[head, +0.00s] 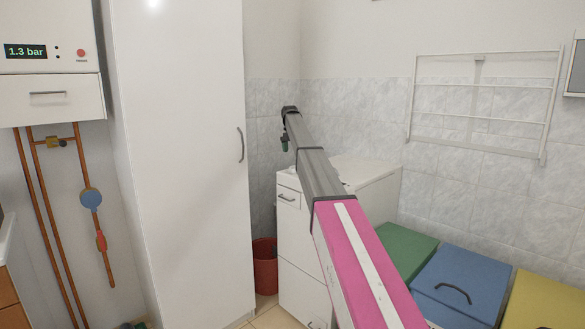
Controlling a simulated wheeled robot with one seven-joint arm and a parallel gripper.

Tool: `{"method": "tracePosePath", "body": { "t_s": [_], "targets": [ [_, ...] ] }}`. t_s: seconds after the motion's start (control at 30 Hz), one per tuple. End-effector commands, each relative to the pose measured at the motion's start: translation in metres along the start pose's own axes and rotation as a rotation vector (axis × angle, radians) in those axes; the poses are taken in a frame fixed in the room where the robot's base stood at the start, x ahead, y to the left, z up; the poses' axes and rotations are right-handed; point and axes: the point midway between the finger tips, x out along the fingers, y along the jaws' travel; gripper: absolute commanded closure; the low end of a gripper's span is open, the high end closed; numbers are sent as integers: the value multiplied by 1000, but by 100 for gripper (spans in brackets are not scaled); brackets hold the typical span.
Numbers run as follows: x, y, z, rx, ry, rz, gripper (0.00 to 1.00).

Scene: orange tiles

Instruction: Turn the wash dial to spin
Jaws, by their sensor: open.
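I cannot make out a wash dial or any spin marking in the head view. A white floor-standing unit (376,179) with small dark handles on its front stands behind my arm; I cannot tell whether it is the washing machine. My arm crosses in front of it and hides part of its top and front. My gripper (285,145) hangs at the far end of the arm, near the unit's back left corner and above its top in the picture. It is small and dark here, with nothing seen in it, and touches nothing that I can make out.
A tall white cupboard (190,150) stands left of the unit, with a red bucket (265,270) between them. Green (405,247), blue (462,280) and yellow (545,300) lidded bins stand at right. A wire rack (484,148) hangs on the wall. A boiler (50,55) with copper pipes is at left.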

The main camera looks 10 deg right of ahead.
Motion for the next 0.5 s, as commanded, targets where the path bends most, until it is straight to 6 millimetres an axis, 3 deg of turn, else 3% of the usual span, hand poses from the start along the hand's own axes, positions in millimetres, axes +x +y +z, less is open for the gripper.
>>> {"method": "tracePosePath", "body": {
  "t_s": [0.5],
  "targets": [
    [83, -1, -1, 1, 1, 0, 32]
  ]
}}
